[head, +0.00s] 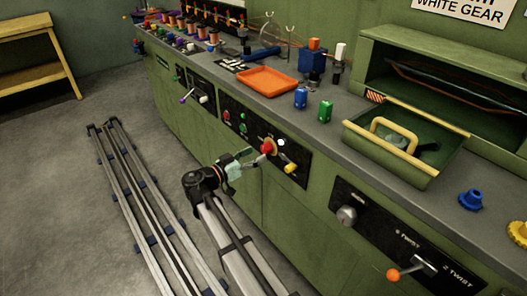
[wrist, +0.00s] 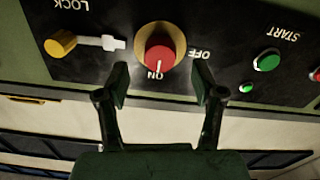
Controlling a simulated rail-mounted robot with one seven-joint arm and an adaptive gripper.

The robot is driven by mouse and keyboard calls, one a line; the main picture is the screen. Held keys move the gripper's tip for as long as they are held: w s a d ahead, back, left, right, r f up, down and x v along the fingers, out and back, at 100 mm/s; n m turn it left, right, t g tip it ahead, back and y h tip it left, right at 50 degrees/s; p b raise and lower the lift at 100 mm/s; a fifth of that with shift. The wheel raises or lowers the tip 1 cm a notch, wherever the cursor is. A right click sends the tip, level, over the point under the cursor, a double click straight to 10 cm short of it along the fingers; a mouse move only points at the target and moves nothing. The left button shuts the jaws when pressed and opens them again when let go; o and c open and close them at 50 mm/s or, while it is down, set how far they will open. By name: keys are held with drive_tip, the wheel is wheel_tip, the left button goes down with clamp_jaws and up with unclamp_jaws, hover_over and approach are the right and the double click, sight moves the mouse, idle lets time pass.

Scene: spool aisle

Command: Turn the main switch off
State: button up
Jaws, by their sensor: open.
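The main switch is a red knob on a yellow disc (wrist: 160,48), set in a black panel with ON and OFF lettering that shows upside down in the wrist view. The knob's pale mark points toward ON. In the head view the red knob (head: 266,147) sits on the cabinet front, just beyond my gripper (head: 256,160). In the wrist view my gripper (wrist: 161,82) is open, its fingertips spread left and right of the knob's lower edge. Nothing is between the fingers except the knob's near side; I cannot tell whether they touch it.
Beside the switch are a yellow LOCK knob (wrist: 60,44) with a white lever and a green START button (wrist: 267,60).

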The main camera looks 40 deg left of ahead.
sight(263, 150)
drive_tip(key=shift+x, duration=2.2)
drive_tip(key=c, duration=1.1)
